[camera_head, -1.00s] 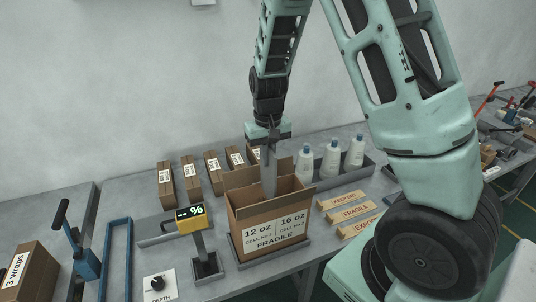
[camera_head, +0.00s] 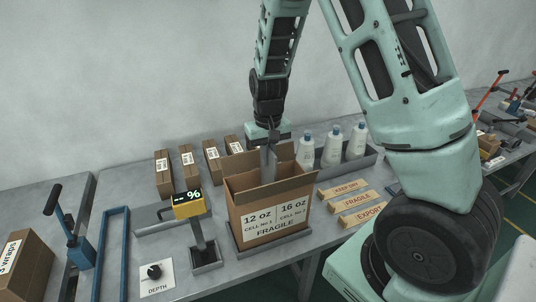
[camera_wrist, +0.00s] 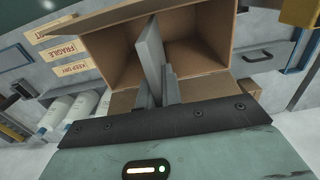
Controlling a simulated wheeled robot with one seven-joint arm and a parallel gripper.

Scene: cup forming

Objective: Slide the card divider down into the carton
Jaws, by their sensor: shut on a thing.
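The carton (camera_head: 272,216) stands open-topped on the bench, printed "12 oz", "16 oz" and "FRAGILE". My gripper (camera_head: 268,150) hangs over its opening, pointing down. It is shut on the grey card divider (camera_head: 268,168), whose lower part is inside the carton's mouth; the front wall hides its bottom edge. In the wrist view the divider (camera_wrist: 150,52) is a thin grey slab reaching from the fingers into the brown carton (camera_wrist: 205,62), a little tilted in the picture. Whether it touches a wall or the floor I cannot tell.
A yellow percent display (camera_head: 188,204) and a depth knob (camera_head: 154,272) stand left of the carton. Several small brown boxes (camera_head: 188,170) are behind. White bottles (camera_head: 332,146) sit in a tray at the right, with printed wooden strips (camera_head: 356,202) before them.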

